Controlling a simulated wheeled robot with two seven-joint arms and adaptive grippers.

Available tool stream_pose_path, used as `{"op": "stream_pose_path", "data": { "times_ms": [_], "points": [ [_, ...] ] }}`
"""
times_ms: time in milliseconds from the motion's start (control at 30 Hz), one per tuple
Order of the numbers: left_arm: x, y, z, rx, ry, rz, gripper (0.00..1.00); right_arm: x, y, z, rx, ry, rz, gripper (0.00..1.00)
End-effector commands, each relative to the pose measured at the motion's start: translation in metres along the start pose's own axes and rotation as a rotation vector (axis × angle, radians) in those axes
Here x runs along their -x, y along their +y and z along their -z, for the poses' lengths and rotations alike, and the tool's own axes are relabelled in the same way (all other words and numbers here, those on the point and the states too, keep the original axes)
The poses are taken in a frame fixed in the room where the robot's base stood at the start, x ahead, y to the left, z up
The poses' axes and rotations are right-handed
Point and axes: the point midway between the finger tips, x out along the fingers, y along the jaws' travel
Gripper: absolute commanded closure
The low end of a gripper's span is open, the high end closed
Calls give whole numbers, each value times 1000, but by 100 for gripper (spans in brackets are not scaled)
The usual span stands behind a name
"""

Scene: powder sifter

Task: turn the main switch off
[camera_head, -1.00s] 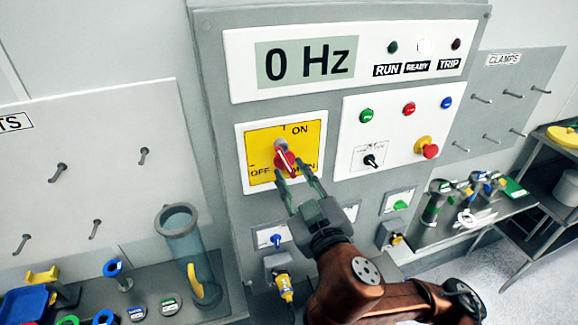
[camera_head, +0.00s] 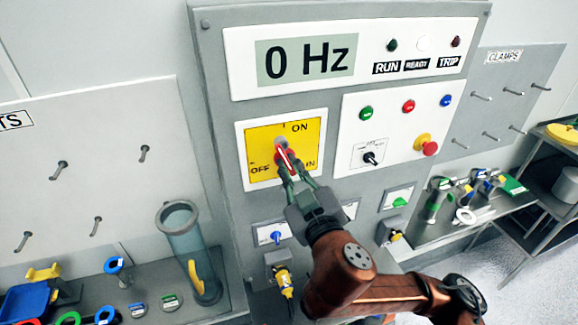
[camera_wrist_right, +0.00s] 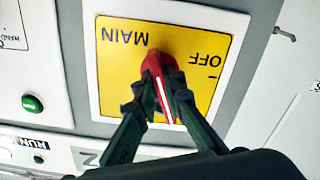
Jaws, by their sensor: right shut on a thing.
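The main switch is a red rotary handle (camera_head: 281,151) with a white line, on a yellow plate (camera_head: 258,143) marked ON at the top and OFF at the lower left. The handle is tilted, with its upper end to the left and its lower end to the right, in the head view. My right gripper (camera_head: 291,172) is shut on the handle from below and hides part of it and of the word MAIN. In the right wrist view, the red handle (camera_wrist_right: 154,65) sits between the two dark fingertips (camera_wrist_right: 160,95). My left gripper is not in view.
The display (camera_head: 306,61) above reads 0 Hz. To the right is a white panel with buttons, a small selector (camera_head: 370,158) and a red mushroom button (camera_head: 430,148). Below are a blue connector (camera_head: 276,238) and a yellow plug (camera_head: 284,281). A clear cylinder (camera_head: 180,235) stands at left.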

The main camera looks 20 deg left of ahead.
Motion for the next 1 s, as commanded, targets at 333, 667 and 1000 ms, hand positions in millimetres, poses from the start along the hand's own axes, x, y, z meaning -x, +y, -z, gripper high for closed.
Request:
{"op": "stream_pose_path", "data": {
  "times_ms": [333, 667, 1000],
  "points": [
    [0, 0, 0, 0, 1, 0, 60, 0, 0, 0, 20, 0, 0, 100],
    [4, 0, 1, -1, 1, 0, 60, 0, 0, 1, 195, 0, -1, 100],
    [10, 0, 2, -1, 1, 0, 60, 0, -1, 1, 511, 0, -1, 100]
  ]
}}
